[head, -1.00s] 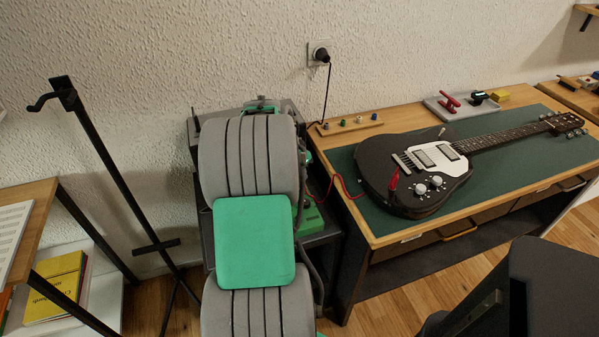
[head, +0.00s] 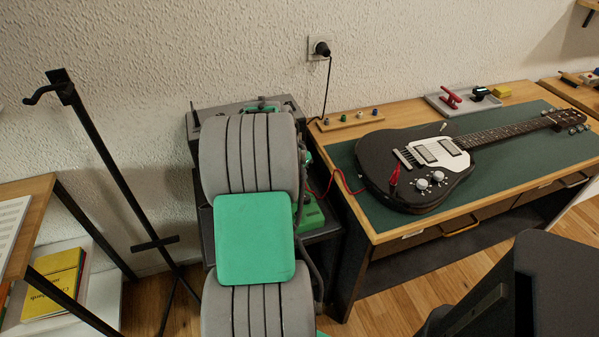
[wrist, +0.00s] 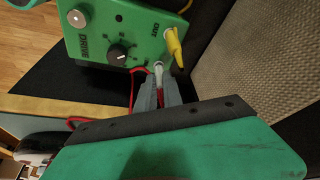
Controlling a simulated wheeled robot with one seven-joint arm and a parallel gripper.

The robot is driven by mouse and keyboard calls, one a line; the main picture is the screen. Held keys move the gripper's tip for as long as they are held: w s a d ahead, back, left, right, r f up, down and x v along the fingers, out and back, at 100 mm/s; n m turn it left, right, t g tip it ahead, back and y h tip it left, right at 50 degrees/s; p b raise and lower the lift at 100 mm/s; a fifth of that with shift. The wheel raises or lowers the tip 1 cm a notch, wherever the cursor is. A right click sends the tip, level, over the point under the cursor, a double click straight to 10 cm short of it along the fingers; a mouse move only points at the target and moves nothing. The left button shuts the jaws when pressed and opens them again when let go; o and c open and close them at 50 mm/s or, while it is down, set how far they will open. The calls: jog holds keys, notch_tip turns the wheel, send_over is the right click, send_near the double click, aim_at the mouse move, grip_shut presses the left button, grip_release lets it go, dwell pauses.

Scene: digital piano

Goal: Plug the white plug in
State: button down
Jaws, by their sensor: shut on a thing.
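The green pedal (wrist: 115,40), marked DRIVE, has a black knob and fills the upper middle of the wrist view. A white plug (wrist: 158,67) on a red cable (wrist: 132,84) points at the pedal's near edge. My gripper (wrist: 158,92) is shut on it, one grey finger on each side. The plug's tip meets or nearly meets the edge; I cannot tell whether it is inside a jack. A yellow plug (wrist: 175,48) sits at the pedal's right corner. In the head view the pedal (head: 311,214) is mostly hidden behind my arm, and so is my gripper.
A black guitar (head: 415,165) lies on the desk's green mat (head: 480,185), with a red plug (head: 394,176) standing in it. A dark amplifier (head: 205,118) stands behind my arm. A black stand (head: 110,165) is at left. A wall socket (head: 320,47) holds a black plug.

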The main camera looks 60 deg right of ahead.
jog(key=shift+f, duration=0.25)
jog(key=c, duration=1.4)
grip_release()
jog(key=shift+r, duration=0.15)
jog(key=p+v, duration=0.3)
jog(key=v, duration=0.2)
jog(key=shift+a, duration=0.1)
